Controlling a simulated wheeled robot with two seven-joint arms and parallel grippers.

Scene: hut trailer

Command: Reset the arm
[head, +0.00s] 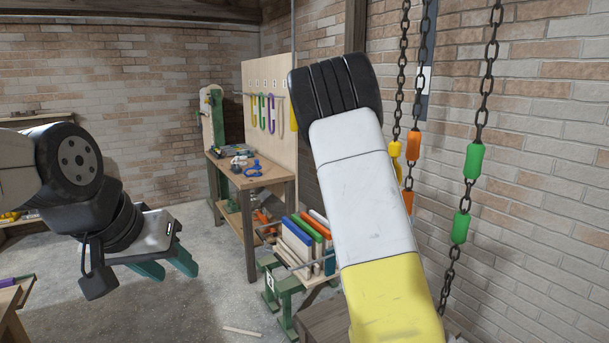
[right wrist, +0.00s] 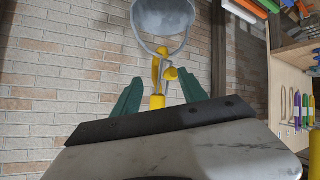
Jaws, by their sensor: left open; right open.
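My left gripper (head: 167,264) is at the left of the head view, with its two green fingers apart and nothing seen between them. It hangs over the grey floor. My right arm (head: 365,190), white and yellow, rises through the middle of the head view; its gripper is out of sight there. In the right wrist view my right gripper (right wrist: 160,78) has its green fingers spread apart. A yellow fitting (right wrist: 160,72) with a grey, rounded bowl-like part (right wrist: 165,17) appears between and beyond the fingers. I cannot tell how far off it is.
A wooden workbench (head: 250,178) with tools and a pegboard (head: 270,85) stands at the back. A green stand (head: 285,290) with coloured boards (head: 300,240) is beside my right arm. Chains with coloured sleeves (head: 472,161) hang at the right by the brick wall. Open floor lies centre-left.

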